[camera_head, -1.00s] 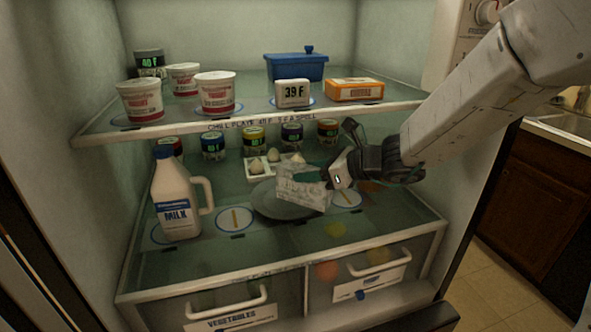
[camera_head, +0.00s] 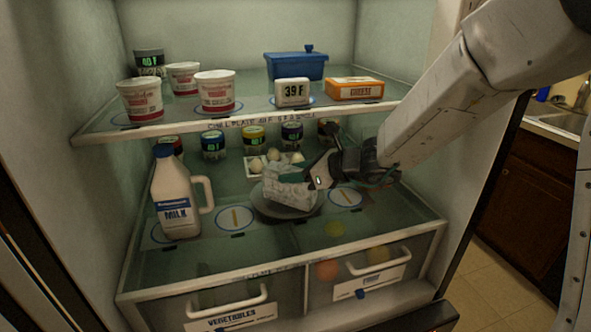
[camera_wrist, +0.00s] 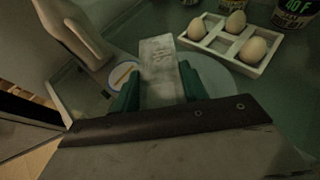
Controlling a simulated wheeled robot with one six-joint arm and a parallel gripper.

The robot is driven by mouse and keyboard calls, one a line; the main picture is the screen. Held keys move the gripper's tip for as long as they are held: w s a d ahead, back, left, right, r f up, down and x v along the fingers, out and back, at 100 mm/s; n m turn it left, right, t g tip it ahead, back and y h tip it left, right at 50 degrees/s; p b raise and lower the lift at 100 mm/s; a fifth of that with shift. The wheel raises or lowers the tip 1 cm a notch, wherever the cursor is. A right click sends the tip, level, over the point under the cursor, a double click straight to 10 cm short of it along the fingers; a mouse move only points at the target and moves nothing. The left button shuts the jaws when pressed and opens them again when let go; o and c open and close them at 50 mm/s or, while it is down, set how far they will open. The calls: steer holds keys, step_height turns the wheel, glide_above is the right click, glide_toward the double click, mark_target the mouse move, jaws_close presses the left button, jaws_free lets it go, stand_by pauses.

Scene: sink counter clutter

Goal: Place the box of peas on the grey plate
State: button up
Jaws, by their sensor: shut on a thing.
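The box of peas (camera_head: 289,192) is a pale, frosty box. It is over the grey plate (camera_head: 282,213) on the lower fridge shelf and hides much of it. My gripper (camera_head: 312,178) reaches in from the right and is shut on the box. In the wrist view the box (camera_wrist: 158,60) sits between the green fingers of my gripper (camera_wrist: 157,88), with the plate (camera_wrist: 218,80) showing to its right. I cannot tell whether the box's underside touches the plate.
A milk jug (camera_head: 177,200) stands left of the plate. An egg tray (camera_head: 256,172) and several jars (camera_head: 254,139) are behind it. The upper shelf (camera_head: 240,120) holds tubs, a 39 F display (camera_head: 292,92) and a cheese box (camera_head: 354,89). Shelf right of the plate is clear.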

steer(key=o, duration=1.3)
steer(key=shift+f, duration=0.1)
